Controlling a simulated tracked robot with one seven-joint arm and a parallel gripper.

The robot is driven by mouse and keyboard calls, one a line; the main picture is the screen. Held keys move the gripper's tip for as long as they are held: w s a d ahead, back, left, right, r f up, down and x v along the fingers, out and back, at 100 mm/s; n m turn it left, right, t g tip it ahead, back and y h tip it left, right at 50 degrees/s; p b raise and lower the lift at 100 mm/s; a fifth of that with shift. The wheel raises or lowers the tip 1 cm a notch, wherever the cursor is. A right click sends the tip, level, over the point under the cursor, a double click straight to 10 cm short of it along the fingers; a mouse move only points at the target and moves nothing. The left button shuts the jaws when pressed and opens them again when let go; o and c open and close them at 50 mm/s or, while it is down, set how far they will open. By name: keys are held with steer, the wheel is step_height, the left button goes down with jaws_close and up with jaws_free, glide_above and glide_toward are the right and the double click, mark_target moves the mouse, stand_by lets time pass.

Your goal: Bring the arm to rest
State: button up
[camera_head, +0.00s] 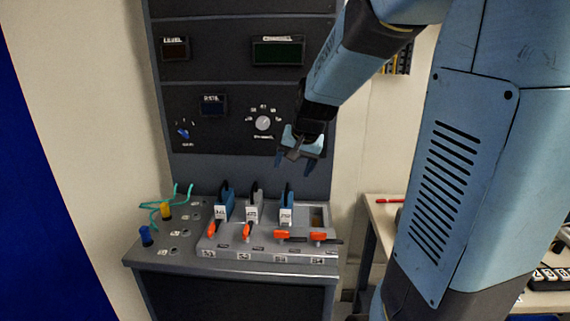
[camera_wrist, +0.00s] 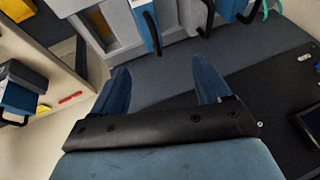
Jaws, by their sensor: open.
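My gripper (camera_head: 295,162) hangs in front of the dark instrument rack, above the console's module row, at the right end. In the wrist view my gripper (camera_wrist: 165,92) shows two blue fingers spread wide with nothing between them. My arm reaches in from the upper right and is bent at the elbow. The gripper looks clear of the modules below it.
The console (camera_head: 160,255) holds modules with dark handles, such as a blue one (camera_head: 286,208), and orange levers (camera_head: 282,234). The rack panel has a silver knob (camera_head: 263,123) and a blue knob (camera_head: 183,133). A table (camera_head: 381,222) with a red item stands at the right.

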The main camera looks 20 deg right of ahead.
steer(key=s+r+n, duration=0.2)
steer(key=s+r, duration=0.1)
steer(key=s, duration=0.8)
steer(key=s+r+n+h, duration=0.1)
steer(key=s+r+n, duration=0.2)
steer(key=s, duration=0.8)
steer(key=shift+a+r, duration=0.25)
